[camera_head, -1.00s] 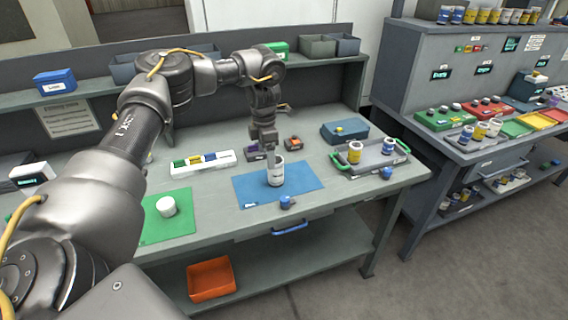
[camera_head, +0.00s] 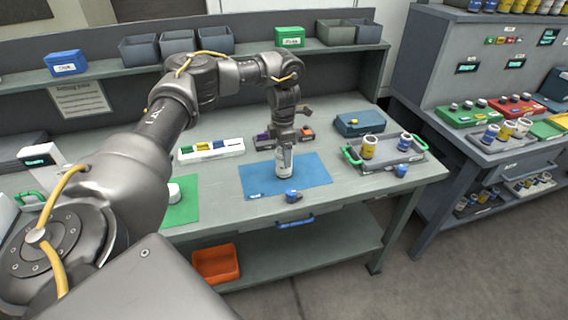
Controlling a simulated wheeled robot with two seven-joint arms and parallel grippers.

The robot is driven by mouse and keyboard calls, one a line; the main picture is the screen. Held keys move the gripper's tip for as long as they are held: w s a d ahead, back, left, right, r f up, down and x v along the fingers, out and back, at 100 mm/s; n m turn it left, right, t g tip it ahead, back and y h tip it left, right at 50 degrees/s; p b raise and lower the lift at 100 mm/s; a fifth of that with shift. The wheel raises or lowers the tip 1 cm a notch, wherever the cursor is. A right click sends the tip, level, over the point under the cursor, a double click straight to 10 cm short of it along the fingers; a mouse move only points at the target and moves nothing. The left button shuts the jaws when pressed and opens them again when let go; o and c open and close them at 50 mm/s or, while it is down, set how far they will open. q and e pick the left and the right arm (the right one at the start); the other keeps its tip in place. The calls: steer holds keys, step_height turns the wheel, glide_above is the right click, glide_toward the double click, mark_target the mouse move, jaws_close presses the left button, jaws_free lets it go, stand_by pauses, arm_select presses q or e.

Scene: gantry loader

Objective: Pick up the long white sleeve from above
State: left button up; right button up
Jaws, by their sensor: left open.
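The long white sleeve (camera_head: 283,170) stands upright on the blue mat (camera_head: 310,172). My left gripper (camera_head: 285,148) is open and points straight down directly over it. Its fingers are at the sleeve's top and hide part of the rim; I cannot tell whether they touch it. A short white piece (camera_head: 173,192) stands on the green mat (camera_head: 184,211), partly hidden by my left arm. My right gripper does not show.
A grey tray with green handles (camera_head: 407,157) holds several labelled jars to the right. A small blue-topped item (camera_head: 292,196) sits near the bench's front edge. A white rack (camera_head: 212,150) and a blue box (camera_head: 360,123) stand farther back.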

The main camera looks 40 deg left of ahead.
arm_select(q)
steer(key=f+p, duration=0.1)
steer(key=f, duration=0.1)
steer(key=f+p, duration=0.1)
steer(key=f, duration=0.1)
steer(key=shift+w+a, duration=0.1)
steer(key=shift+w, duration=0.1)
steer(key=shift+f, duration=0.55)
steer(key=c, duration=1.4)
steer(key=shift+c, duration=0.3)
steer(key=shift+r, duration=0.15)
